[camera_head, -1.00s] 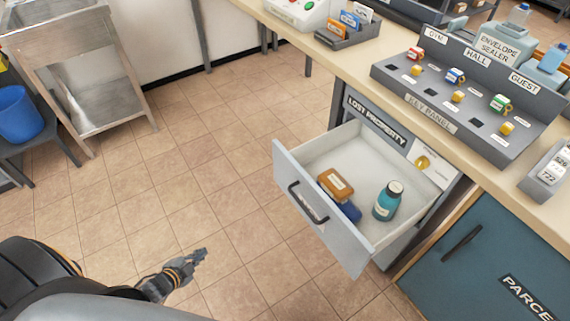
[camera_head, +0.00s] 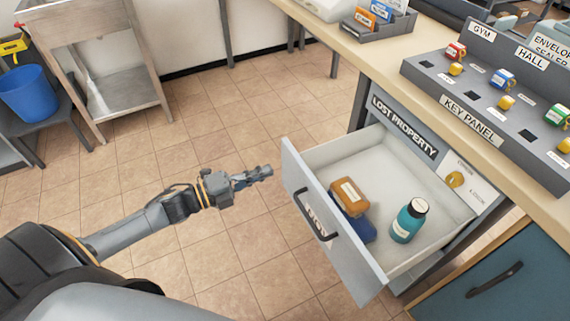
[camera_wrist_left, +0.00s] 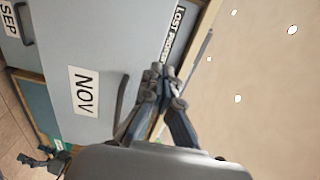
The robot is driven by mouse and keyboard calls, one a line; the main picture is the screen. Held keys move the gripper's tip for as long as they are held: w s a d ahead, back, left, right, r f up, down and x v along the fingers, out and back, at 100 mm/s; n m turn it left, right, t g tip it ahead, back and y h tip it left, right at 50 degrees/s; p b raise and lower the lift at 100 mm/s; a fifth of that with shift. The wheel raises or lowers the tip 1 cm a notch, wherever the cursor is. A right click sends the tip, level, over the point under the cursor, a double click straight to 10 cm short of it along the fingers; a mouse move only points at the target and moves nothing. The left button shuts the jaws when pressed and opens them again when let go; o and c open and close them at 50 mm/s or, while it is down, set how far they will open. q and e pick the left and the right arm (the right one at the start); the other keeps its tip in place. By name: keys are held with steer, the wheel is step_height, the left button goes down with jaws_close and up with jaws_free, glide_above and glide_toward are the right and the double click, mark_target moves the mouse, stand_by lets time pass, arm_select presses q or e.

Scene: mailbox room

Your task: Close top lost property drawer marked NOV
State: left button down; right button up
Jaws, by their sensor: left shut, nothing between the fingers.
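The top lost property drawer (camera_head: 349,262) stands pulled out under the counter, with a dark bar handle (camera_head: 316,214) on its grey front. In the left wrist view the drawer front (camera_wrist_left: 110,45) carries a white NOV label (camera_wrist_left: 84,91).
The key panel (camera_head: 480,110) and a card holder (camera_head: 375,24) stand on the counter (camera_head: 350,58). A teal parcel cabinet (camera_head: 490,265) is at the lower right. A SEP drawer (camera_wrist_left: 10,35) shows in the left wrist view. The tiled floor left of the drawer is clear.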

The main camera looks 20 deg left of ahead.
mark_target(295, 160)
arm_select(q)
steer(key=x, duration=0.6)
steer(key=shift+w+d, duration=0.1)
steer(key=shift+w, duration=0.1)
arm_select(e)
steer(key=shift+w+r, duration=0.4)
steer(key=shift+r, duration=0.25)
arm_select(q)
steer(key=shift+w+d, duration=0.1)
arm_select(e)
steer(key=shift+s, duration=0.15)
arm_select(q)
steer(key=shift+w+d+b, duration=0.3)
steer(key=shift+w, duration=0.1)
steer(key=b+x, duration=0.3)
steer(key=x, duration=2)
steer(key=shift+d+b, duration=0.15)
steer(key=shift+b, duration=0.2)
arm_select(e)
steer(key=w+r, duration=0.2)
steer(key=r, duration=0.4)
steer(key=w+d+r+t, duration=0.1)
steer(key=w+r, duration=0.1)
steer(key=r, duration=0.5)
steer(key=shift+w+d, duration=0.15)
steer(key=shift+w, duration=0.2)
arm_select(q)
steer(key=shift+w, duration=0.1)
arm_select(e)
steer(key=shift+r, duration=0.15)
